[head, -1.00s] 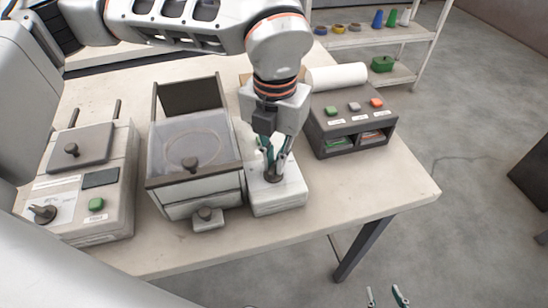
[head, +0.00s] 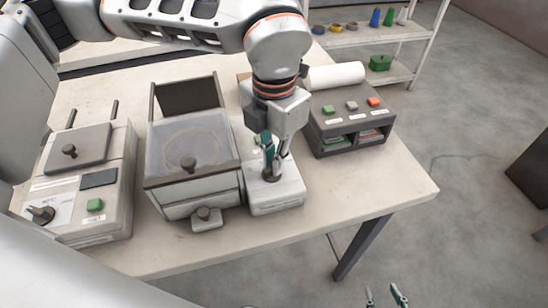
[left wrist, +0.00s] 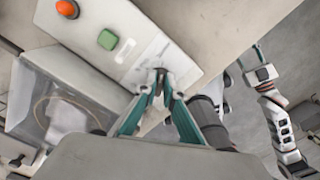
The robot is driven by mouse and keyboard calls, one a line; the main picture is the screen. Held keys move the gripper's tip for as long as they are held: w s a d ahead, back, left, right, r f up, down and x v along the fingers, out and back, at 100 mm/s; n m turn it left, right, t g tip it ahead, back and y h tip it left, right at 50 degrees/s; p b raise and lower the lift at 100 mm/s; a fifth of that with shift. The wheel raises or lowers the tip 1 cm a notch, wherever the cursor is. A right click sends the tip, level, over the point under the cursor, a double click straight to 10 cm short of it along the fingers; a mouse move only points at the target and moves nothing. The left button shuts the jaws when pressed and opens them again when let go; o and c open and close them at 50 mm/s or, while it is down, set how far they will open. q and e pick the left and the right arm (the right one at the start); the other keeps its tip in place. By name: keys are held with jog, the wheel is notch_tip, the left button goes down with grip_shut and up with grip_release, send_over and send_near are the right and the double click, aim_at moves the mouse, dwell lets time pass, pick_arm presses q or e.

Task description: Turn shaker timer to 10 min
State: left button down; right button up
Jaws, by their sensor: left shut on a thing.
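A dark timer knob (head: 272,176) sits on top of a white control box (head: 277,204) near the table's front edge. My left gripper (head: 271,170) points down at it and is shut on it. In the left wrist view, the green fingertips (left wrist: 160,88) meet at the knob on the box's pale panel, beside a printed scale that is too small to read. The fingers partly hide the knob, so its setting cannot be read. My right gripper (head: 386,296) shows at the bottom of the head view, its fingertips apart and empty, away from the table.
A clear-lidded bin (head: 190,150) stands close on the left of the control box. A machine with a black knob and green button (head: 95,205) stands farther left. A dark button box (head: 350,125) is at right. The table's front right corner (head: 415,190) is clear.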

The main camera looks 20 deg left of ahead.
pick_arm(q)
jog(key=shift+w+r, duration=0.1)
jog(key=shift+r, duration=0.05)
jog(key=c, duration=2.2)
grip_release()
jog(key=shift+o, duration=0.2)
notch_tip(320, 180, up, 12)
